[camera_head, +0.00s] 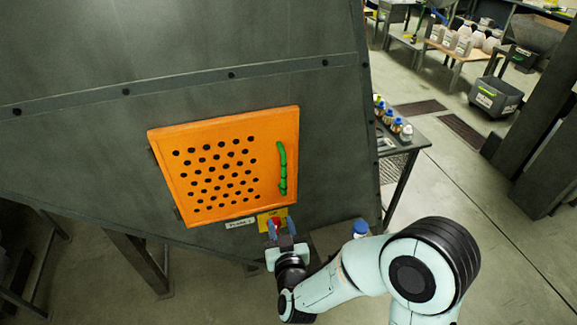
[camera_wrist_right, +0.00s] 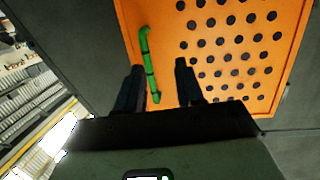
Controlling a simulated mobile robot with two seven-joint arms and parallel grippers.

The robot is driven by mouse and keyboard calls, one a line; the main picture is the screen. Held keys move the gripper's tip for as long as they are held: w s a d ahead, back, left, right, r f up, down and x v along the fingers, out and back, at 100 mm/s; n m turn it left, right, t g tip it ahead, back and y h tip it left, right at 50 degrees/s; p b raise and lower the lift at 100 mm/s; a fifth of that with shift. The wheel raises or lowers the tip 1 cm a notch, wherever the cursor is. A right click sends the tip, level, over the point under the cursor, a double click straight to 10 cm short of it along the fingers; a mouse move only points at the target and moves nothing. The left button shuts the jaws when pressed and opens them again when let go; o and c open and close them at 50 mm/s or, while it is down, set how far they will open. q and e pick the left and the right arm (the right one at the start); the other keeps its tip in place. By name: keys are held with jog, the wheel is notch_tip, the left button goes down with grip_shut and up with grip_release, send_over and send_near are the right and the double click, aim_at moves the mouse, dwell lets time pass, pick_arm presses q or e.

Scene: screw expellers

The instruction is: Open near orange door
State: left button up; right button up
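The orange door (camera_head: 215,198) is a perforated panel in the dark grey machine wall and looks closed. Its green vertical handle (camera_head: 282,168) is near the door's right edge. My right gripper (camera_head: 281,224) is below the door's lower right corner, under the handle and apart from it. In the right wrist view its two dark fingers (camera_wrist_right: 160,70) stand apart with nothing held. The green handle (camera_wrist_right: 149,65) appears beyond and between them, with the orange door (camera_wrist_right: 270,70) behind. My left gripper is not in view.
A yellow plate (camera_head: 265,214) with a red part sits just below the door, partly behind my right gripper. A blue-capped bottle (camera_head: 360,228) is near my right arm. A side table (camera_head: 412,132) with several bottles stands right of the machine. Open floor lies further right.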

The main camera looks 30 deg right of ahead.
jog(key=m+t+h, duration=0.1)
jog(key=h, duration=0.1)
send_near(284, 175)
jog(key=s, duration=0.2)
jog(key=p+x, duration=0.1)
jog(key=x, duration=0.3)
jog(key=p+x, duration=0.2)
jog(key=x, duration=0.2)
jog(key=p+x, duration=0.1)
jog(key=x, duration=0.3)
jog(key=shift+w+a, duration=0.2)
jog(key=shift+w, duration=0.3)
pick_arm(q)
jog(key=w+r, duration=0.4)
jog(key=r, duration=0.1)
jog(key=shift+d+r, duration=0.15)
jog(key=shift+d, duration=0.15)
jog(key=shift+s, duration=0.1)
pick_arm(e)
jog(key=shift+s, duration=0.1)
jog(key=shift+c, duration=0.3)
grip_shut()
